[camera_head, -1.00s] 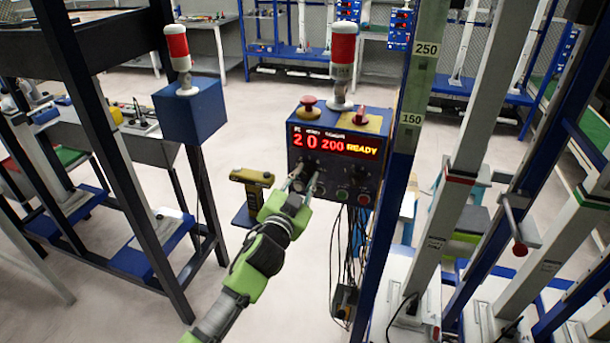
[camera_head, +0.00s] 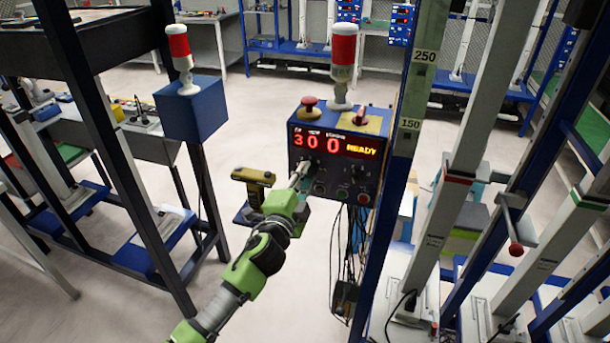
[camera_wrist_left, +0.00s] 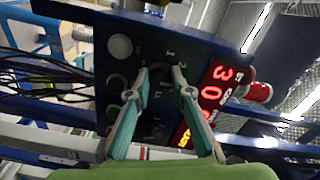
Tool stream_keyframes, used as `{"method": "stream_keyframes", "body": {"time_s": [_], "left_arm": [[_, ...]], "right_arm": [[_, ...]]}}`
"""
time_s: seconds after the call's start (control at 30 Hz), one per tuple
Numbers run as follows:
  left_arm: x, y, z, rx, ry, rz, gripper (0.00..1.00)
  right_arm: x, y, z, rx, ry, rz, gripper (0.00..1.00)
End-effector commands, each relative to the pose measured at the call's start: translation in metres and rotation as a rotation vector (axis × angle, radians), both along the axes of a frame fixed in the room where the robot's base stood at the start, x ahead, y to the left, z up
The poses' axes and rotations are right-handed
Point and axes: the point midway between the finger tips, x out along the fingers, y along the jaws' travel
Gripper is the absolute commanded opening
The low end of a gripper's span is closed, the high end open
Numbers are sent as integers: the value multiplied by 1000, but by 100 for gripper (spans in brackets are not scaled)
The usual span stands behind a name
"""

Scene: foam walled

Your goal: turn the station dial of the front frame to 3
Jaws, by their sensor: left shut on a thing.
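The control box (camera_head: 365,166) of the front frame stands near the middle of the head view. Its red display (camera_head: 335,143) reads 3 0 0 READY. My left gripper (camera_head: 302,170) reaches the left part of the panel, below the first digit. In the left wrist view its two fingers (camera_wrist_left: 160,82) are closed in around the station dial, which they mostly hide. The panel's printed marks and the display (camera_wrist_left: 215,95) show sideways there. My right gripper is in neither view.
A red-topped signal lamp (camera_head: 343,50) and a red mushroom button (camera_head: 309,104) stand on the box. Cables (camera_head: 350,250) hang below it. A blue frame post (camera_head: 385,235) is close on the right. A yellow-black tool or block (camera_head: 253,177) sits left of the gripper.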

Motion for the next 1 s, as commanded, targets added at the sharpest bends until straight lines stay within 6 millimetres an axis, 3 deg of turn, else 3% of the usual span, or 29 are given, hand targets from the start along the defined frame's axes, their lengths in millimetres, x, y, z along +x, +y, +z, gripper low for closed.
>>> {"method": "stream_keyframes", "body": {"time_s": [0.67, 0.7, 0.77, 1.0], "left_arm": [[0, -1, 0, 59, -19, -1, 0], [0, -1, 0, 59, -19, -1, 26], [0, -1, 0, 59, -19, -1, 38], [0, 0, 0, 59, -19, -1, 38]], "right_arm": [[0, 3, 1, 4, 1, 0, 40], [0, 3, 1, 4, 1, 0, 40], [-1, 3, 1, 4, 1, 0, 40], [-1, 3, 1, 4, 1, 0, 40]]}}
